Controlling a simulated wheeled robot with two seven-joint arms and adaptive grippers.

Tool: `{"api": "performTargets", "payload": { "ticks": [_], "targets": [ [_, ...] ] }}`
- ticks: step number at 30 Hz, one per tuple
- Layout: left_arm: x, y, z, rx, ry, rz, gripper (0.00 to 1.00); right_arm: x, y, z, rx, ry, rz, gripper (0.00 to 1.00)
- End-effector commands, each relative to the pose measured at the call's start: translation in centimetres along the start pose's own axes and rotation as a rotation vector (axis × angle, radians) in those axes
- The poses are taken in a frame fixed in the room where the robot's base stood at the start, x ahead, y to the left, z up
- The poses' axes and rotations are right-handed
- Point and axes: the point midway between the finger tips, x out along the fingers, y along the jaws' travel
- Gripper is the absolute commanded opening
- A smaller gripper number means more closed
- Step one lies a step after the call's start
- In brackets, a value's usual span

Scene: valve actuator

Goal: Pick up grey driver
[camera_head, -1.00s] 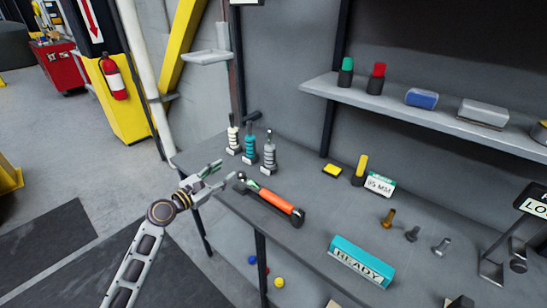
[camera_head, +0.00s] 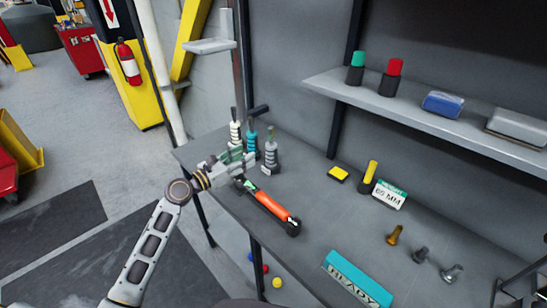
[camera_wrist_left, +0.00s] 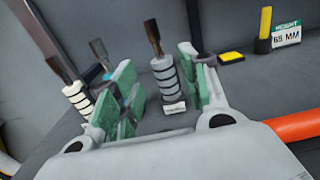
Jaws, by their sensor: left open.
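The grey driver (camera_head: 271,155) stands upright on the grey bench, at the right end of a row of drivers. In the left wrist view the grey driver (camera_wrist_left: 165,80) shows ahead, between the green-padded fingers and nearer the right one. My left gripper (camera_head: 243,161) is open and empty, just left of the grey driver. I cannot tell whether a finger touches it. The teal driver (camera_head: 251,142) is partly hidden behind the gripper. The white driver (camera_head: 235,132) stands at the row's left end. My right gripper is not in view.
An orange-handled tool (camera_head: 271,207) lies close in front of the gripper. A yellow block (camera_head: 338,173), a yellow-topped marker (camera_head: 369,174) and a 65 MM sign (camera_head: 388,194) stand to the right. Bolts and a teal READY block (camera_head: 356,278) are farther right.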

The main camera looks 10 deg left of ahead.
Motion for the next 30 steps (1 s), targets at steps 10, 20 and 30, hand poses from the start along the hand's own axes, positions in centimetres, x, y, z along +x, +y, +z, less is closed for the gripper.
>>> {"api": "performTargets", "payload": {
  "ticks": [10, 20, 30],
  "targets": [
    [0.3, 0.0, 0.0, 0.001, 0.0, 0.0, 0.45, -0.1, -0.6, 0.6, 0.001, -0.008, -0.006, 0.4],
    [2.8, 0.0, 0.1, 0.001, -0.001, 0.0, 0.45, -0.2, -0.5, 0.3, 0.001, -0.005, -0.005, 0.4],
    [5.9, 0.0, 0.1, 0.002, -0.001, 0.0, 0.45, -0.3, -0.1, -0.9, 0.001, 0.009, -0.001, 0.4]
  ]
}}
